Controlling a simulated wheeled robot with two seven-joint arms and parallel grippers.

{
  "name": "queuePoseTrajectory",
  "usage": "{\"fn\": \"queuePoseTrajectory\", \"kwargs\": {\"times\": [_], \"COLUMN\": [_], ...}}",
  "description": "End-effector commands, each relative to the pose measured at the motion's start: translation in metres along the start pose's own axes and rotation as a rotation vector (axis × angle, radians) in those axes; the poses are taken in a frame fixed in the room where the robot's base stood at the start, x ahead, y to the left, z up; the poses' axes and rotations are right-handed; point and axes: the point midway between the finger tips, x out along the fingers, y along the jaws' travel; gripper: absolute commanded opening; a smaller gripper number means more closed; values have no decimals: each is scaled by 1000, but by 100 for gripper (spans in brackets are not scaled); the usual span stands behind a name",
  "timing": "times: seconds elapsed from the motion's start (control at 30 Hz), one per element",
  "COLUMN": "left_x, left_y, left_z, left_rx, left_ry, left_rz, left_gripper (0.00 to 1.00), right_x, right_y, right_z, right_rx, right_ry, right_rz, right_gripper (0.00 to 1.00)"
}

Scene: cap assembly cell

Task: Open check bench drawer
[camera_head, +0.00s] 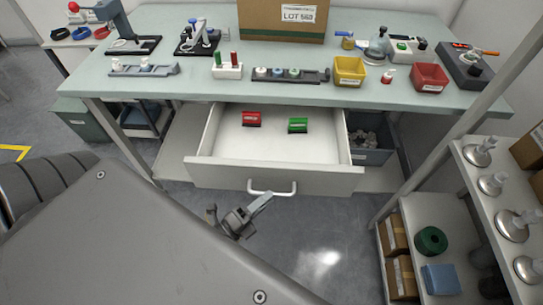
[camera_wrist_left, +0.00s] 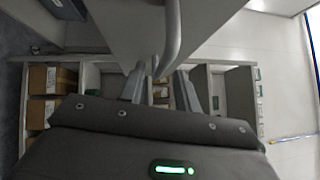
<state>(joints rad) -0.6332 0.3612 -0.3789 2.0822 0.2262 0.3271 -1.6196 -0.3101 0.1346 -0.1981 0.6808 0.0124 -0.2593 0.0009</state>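The check bench drawer (camera_head: 220,172) is pulled out under the bench, with its white interior showing. A red block (camera_head: 251,118) and a green block (camera_head: 298,125) lie inside it. Its pale bar handle (camera_head: 272,191) is on the front panel, and the handle also shows close up in the left wrist view (camera_wrist_left: 172,38). My left gripper (camera_head: 240,206) is just in front of the drawer, by the handle. In the left wrist view its two fingers (camera_wrist_left: 160,88) stand apart, with the handle bar showing between them; contact is not clear. My right gripper is not in view.
The bench top (camera_head: 200,90) carries a cardboard box (camera_head: 265,22), a yellow bin (camera_head: 349,70), a red bin (camera_head: 429,78) and several small fixtures. A shelf unit (camera_head: 435,205) with metal parts and boxes stands at the right. Floor is clear before the drawer.

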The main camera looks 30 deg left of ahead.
Motion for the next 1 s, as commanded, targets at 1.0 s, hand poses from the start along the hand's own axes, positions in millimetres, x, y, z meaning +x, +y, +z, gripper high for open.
{"fn": "queuePoseTrajectory", "kwargs": {"times": [1.0], "left_x": [-77], "left_y": [0], "left_z": [0], "left_rx": [0], "left_ry": [-1], "left_rz": [0], "left_gripper": [32], "right_x": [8], "right_y": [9], "right_z": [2], "right_rx": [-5], "right_ry": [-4], "right_rz": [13], "right_gripper": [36]}}
